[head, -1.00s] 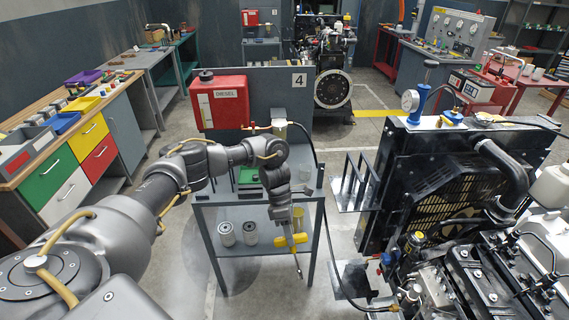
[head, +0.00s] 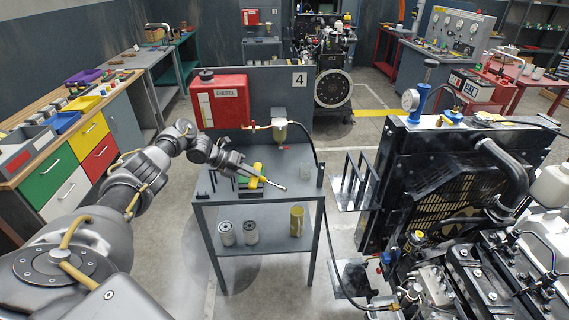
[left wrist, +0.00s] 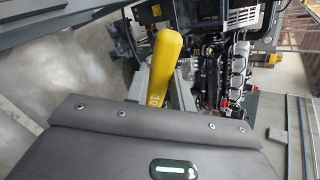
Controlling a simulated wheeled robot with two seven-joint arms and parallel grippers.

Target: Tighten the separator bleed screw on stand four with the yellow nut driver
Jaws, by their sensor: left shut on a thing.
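My left gripper (head: 252,172) is shut on the yellow nut driver (head: 257,169), just above the grey stand's top. The driver's shaft (head: 274,184) points right and slightly down in the head view, its tip over the table top. The left wrist view shows the yellow handle (left wrist: 165,70) standing up between the fingers. The separator (head: 279,126) with its yellowish bowl hangs on the panel marked 4 (head: 299,80), to the right of and above the driver. A small red part (head: 283,147) shows below the bowl; I cannot make out the screw. My right gripper is not in view.
A red diesel tank (head: 219,100) is on the panel at left. A clear beaker (head: 305,172) stands at the top's right. A black hose (head: 313,146) runs down the right side. Filters (head: 238,233) and a yellowish can (head: 297,221) stand on the lower shelf. The engine (head: 470,270) is at right.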

